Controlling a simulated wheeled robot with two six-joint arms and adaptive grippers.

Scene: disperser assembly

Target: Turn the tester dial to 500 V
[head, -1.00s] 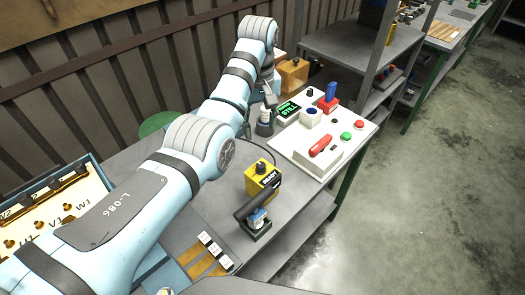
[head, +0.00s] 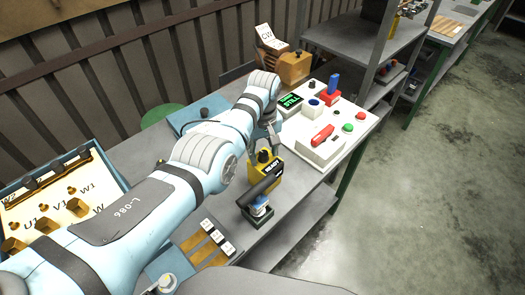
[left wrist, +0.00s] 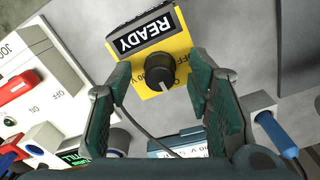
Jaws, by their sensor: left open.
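The yellow tester (head: 270,172) stands on the bench with its dark READY display. In the left wrist view, the tester (left wrist: 186,48) shows a black round dial (left wrist: 153,73) with a short white mark on its face. Lettering beside the dial is partly covered, and I cannot tell which setting the mark points to. My left gripper (head: 265,143) is above the tester. In the left wrist view, my left gripper (left wrist: 159,84) is open, with one finger on each side of the dial and visible gaps between. My right gripper is not in view.
Behind the tester, a white panel (head: 353,135) carries a red handle (head: 322,135), buttons and a green-lit screen (head: 290,103). A terminal board (head: 85,180) lies at left.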

